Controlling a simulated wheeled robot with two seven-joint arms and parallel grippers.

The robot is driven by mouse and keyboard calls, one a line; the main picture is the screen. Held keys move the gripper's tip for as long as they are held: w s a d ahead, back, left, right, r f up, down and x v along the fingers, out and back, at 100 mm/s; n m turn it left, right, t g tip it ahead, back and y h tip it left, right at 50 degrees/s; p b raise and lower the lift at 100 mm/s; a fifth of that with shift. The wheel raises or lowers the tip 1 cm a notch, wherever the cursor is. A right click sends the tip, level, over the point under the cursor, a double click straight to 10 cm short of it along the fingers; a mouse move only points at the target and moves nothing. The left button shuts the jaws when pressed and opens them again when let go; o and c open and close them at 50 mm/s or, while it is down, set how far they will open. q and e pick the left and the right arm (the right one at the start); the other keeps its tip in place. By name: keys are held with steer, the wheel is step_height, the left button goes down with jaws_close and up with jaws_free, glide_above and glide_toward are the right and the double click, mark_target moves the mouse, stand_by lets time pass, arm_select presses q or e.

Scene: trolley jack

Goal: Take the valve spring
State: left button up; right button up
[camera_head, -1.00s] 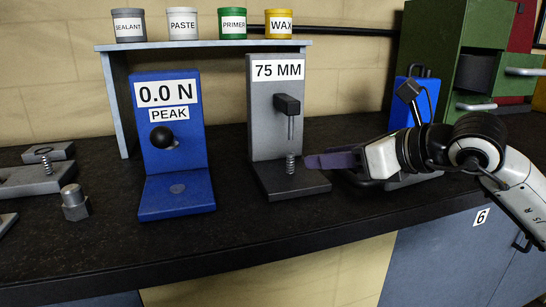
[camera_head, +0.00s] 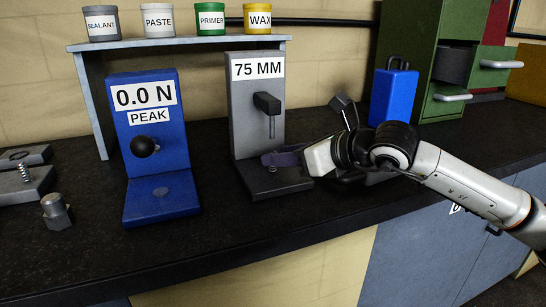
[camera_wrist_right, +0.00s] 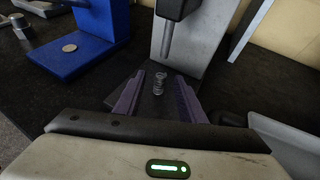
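A small coil spring (camera_wrist_right: 158,83) stands upright on the dark base of the grey 75 MM stand (camera_head: 246,120) in the right wrist view. The stand's plunger (camera_wrist_right: 167,40) shows above and beyond it. My right gripper (camera_wrist_right: 160,90) is open, with its two purple fingers on either side of the spring and a gap visible to each. In the head view my right gripper (camera_head: 275,160) reaches in from the right, low over the stand's base, and its fingers mostly hide the spring. My left gripper is not in view.
A blue 0.0 N PEAK stand (camera_head: 150,140) is to the left. A second spring (camera_head: 24,173) stands on a grey block near a hex-headed part (camera_head: 56,212). A blue case (camera_head: 393,97) and green cabinet (camera_head: 425,60) stand at the right. The front bench strip (camera_head: 220,235) is clear.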

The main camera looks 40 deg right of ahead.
mark_target(273, 152)
steer(key=shift+p+x, duration=0.55)
steer(key=shift+x, duration=1.1)
jaws_close()
steer(key=shift+r, duration=0.1)
